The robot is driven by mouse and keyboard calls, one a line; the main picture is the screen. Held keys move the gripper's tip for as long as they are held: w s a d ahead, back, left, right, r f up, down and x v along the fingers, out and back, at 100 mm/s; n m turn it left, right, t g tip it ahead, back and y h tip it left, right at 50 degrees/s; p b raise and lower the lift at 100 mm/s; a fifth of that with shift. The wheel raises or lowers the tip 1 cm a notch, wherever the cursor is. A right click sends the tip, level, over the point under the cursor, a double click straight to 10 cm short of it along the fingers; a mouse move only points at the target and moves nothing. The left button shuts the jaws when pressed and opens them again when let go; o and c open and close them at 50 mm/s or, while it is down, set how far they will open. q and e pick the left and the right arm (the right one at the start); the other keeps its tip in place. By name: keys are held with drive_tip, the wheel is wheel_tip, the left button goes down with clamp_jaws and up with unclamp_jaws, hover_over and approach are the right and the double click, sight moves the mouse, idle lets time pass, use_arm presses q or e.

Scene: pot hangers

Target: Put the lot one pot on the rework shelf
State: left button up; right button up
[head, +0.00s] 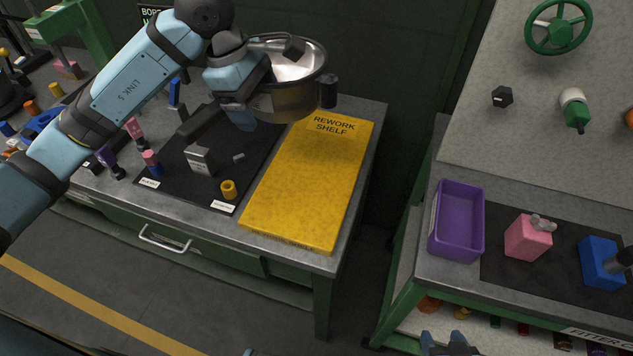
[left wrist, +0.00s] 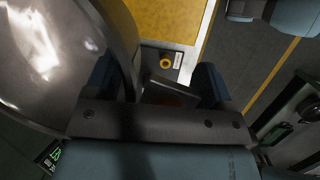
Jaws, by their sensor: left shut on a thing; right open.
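A metal pot (head: 285,98) with a black handle on its right side is held in the air by my left gripper (head: 240,112). The pot appears over the back left part of the yellow rework shelf (head: 310,185), apart from it as far as I can tell. In the left wrist view the shiny pot (left wrist: 45,55) fills the left side, and a dark handle-like piece (left wrist: 168,95) sits between the fingers. The yellow shelf (left wrist: 165,18) shows beyond. No lot marking on the pot is readable. My right gripper (head: 442,342) is open and empty at the bottom edge of the head view.
Left of the shelf, a black mat (head: 220,183) holds a grey block (head: 200,160), a yellow ring (head: 229,189) and other small items. Across a gap, the right bench carries a purple tray (head: 457,249) and pink and blue blocks. The yellow shelf's front is bare.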

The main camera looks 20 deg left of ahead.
use_arm(q)
drive_tip(key=m, duration=0.1)
hover_over(288, 216)
drive_tip(key=shift+f+b, duration=0.3)
drive_tip(key=shift+f, duration=9.5)
use_arm(e)
drive_tip(key=shift+d+f, duration=0.25)
drive_tip(key=shift+d, duration=0.15)
drive_tip(key=shift+f, duration=0.1)
use_arm(q)
drive_tip(key=shift+f+b, duration=0.2)
drive_tip(key=shift+b, duration=0.1)
drive_tip(key=o, duration=1.6)
drive_tip(key=shift+r, duration=0.1)
